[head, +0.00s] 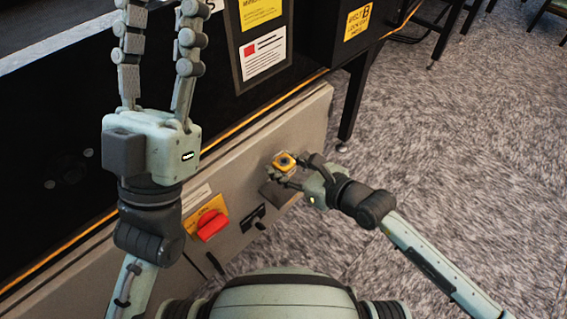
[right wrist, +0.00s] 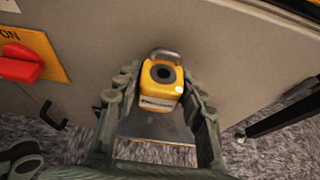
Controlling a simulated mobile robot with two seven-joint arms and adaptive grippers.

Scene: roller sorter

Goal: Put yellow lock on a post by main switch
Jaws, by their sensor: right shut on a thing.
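The yellow lock (head: 284,161) is between the fingers of my right gripper (head: 287,171), close to the grey machine panel. In the right wrist view the lock (right wrist: 162,82) has a dark round spot on its face and a grey shackle pointing to the panel side. My right gripper (right wrist: 160,95) is shut on it. The red main switch (head: 211,225) sits on a yellow plate on the panel, left of the lock; it also shows in the right wrist view (right wrist: 20,65). My left gripper (head: 155,50) is raised over the machine with its fingers apart, empty. I cannot make out the post.
A dark bracket or plate (head: 280,193) is on the panel just below the lock. A small black handle (head: 253,217) is between it and the switch. A black table leg (head: 354,95) stands to the right. The carpet (head: 450,130) on the right is clear.

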